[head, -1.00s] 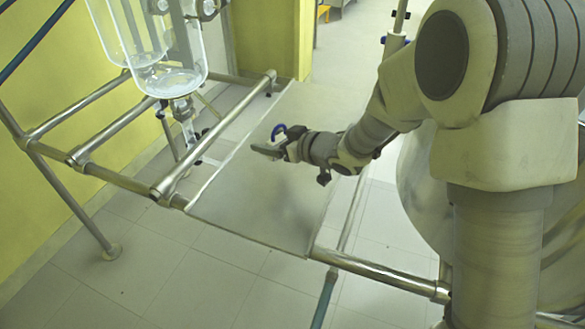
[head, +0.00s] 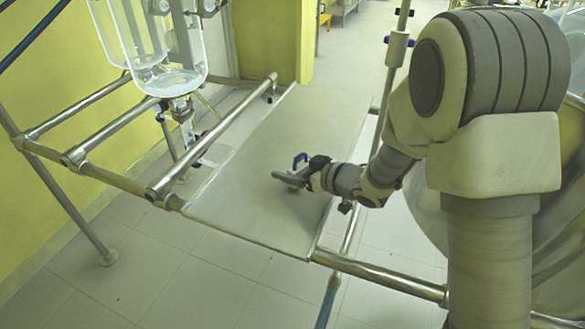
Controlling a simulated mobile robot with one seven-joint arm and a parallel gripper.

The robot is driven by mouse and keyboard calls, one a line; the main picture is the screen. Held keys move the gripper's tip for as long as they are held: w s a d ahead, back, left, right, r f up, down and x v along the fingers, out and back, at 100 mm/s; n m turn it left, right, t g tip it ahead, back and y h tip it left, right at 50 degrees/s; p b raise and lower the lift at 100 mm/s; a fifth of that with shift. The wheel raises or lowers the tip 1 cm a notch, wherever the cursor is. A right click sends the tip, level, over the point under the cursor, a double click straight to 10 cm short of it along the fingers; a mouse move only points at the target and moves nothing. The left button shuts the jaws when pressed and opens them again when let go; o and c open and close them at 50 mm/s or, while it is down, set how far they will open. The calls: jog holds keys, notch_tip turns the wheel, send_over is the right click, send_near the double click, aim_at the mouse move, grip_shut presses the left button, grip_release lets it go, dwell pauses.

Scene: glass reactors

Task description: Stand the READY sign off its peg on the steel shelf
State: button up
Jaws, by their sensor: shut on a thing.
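The steel shelf (head: 235,205) is a flat grey plate set in a tube frame at the middle of the head view. My gripper (head: 286,180) is over the shelf's right half, pointing left. The rest of the sign is hidden or too small to make out, and no lettering shows. I cannot tell whether it touches the shelf. I cannot make out the peg.
A glass reactor vessel (head: 165,50) hangs at the upper left. Steel tubes (head: 210,138) run along the shelf's left side and a tube (head: 380,275) extends at the front right. A post (head: 396,60) with blue-ended clamps stands behind my arm. The shelf's visible surface is otherwise bare.

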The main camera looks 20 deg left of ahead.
jog(key=o, duration=1.2)
jog(key=shift+f, duration=0.15)
jog(key=shift+r, duration=0.3)
jog(key=p+v, duration=0.3)
jog(key=v, duration=0.7)
jog(key=shift+s+d+r, duration=0.15)
jog(key=shift+d, duration=0.2)
jog(key=shift+s+d+r, duration=0.15)
jog(key=shift+s+d, duration=0.15)
jog(key=shift+d, duration=0.15)
